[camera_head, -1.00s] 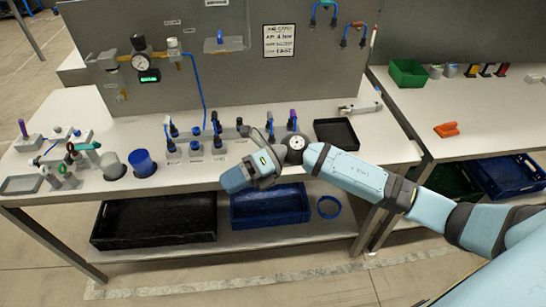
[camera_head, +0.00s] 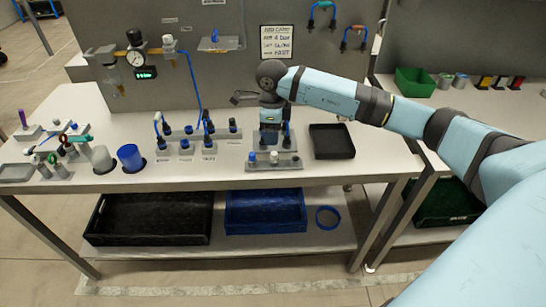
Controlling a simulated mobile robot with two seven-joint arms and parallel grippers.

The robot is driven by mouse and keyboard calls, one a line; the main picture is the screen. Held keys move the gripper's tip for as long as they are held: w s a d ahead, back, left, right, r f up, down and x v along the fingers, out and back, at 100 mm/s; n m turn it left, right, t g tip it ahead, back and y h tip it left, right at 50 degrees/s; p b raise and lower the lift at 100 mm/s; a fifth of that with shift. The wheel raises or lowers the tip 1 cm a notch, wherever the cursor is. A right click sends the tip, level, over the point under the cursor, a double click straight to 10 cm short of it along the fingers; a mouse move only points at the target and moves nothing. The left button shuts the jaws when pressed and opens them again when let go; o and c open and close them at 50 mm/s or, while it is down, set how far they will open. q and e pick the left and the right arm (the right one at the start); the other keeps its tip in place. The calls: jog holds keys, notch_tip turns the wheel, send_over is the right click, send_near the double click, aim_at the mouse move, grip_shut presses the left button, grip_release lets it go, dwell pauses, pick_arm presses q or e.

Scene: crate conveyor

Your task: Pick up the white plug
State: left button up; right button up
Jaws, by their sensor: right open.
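My right gripper (camera_head: 274,145) points down over the front of the workbench, with its dark fingers apart and nothing visible between them. Just below it a low grey strip fixture (camera_head: 285,166) lies near the bench's front edge. At this size I cannot tell for sure which is the white plug. The gripper hides part of what is behind the strip. My left gripper is not in view.
A black tray (camera_head: 331,154) lies right of the gripper. Several dark connectors with blue leads (camera_head: 186,130) stand to the left, with a blue cup (camera_head: 130,157) and a grey cup (camera_head: 102,158) further left. A grey panel (camera_head: 200,75) rises behind. Crates sit on the lower shelf.

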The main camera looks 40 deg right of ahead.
aim_at(274, 153)
jog(key=f, duration=0.6)
jog(key=f+p, duration=0.1)
jog(key=f, duration=0.1)
jog(key=shift+s+d+f, duration=0.15)
jog(key=shift+s+f, duration=0.1)
jog(key=shift+f, duration=0.15)
jog(key=c, duration=1)
